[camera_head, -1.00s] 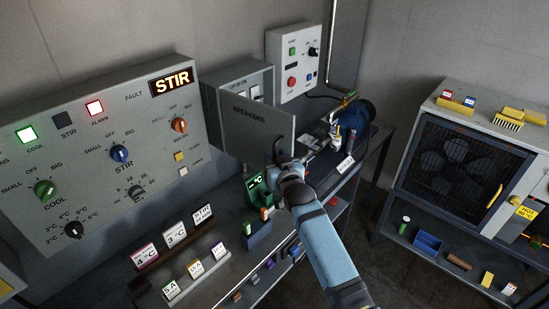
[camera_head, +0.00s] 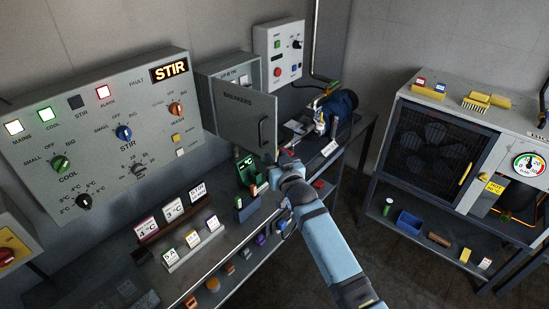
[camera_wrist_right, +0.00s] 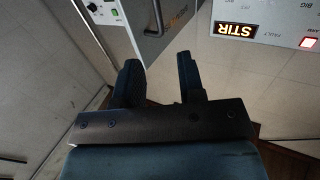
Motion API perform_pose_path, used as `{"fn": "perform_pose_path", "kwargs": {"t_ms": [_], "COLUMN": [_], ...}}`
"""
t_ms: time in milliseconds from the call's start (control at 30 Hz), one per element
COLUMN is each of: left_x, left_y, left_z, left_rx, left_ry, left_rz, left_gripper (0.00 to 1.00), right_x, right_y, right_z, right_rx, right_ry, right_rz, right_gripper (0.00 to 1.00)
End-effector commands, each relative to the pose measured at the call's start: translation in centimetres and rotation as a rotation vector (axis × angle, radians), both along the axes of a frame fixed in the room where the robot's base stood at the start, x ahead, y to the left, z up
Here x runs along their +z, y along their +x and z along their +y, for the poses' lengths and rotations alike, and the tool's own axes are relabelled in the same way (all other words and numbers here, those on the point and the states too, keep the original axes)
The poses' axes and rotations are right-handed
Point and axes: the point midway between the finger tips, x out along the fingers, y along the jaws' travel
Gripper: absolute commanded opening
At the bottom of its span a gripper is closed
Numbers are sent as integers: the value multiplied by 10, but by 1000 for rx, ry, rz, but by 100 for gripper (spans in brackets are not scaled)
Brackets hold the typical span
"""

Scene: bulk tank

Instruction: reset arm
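My right arm comes up from the bottom of the head view, and its gripper (camera_head: 284,160) is near the grey BREAKERS door (camera_head: 236,112). The door stands open, with its dark handle (camera_head: 263,131) up and left of the gripper. In the right wrist view the two fingers (camera_wrist_right: 159,75) are spread apart with nothing between them. The door handle (camera_wrist_right: 156,18) shows beyond the fingertips there, apart from them. My left gripper is in neither view.
The control panel (camera_head: 110,130) with a lit STIR sign is at left. A bench holds label cards, a green meter (camera_head: 247,168) and a blue motor (camera_head: 340,107). A fan unit (camera_head: 438,155) stands at right, with dark floor (camera_head: 345,205) between.

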Motion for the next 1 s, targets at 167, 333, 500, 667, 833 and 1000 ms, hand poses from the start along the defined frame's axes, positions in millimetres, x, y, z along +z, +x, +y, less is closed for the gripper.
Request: {"fn": "perform_pose_path", "kwargs": {"t_ms": [167,333,500,667,833,1000], "left_x": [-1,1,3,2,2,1], "left_y": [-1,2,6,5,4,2], "left_z": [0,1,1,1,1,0], "left_rx": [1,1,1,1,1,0], "left_ry": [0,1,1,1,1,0], "left_rz": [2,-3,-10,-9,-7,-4], "left_gripper": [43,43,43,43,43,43], "right_x": [0,0,-6,-54,-128,-182], "right_y": [0,0,-4,-43,-130,-230], "right_z": [0,0,-3,-25,-67,-106], "right_rx": [0,0,-2,-21,-52,-71], "right_ry": [0,0,-1,-12,-40,-78], "right_rz": [0,0,8,76,203,334], "right_gripper": [36,36,36,36,36,36]}}
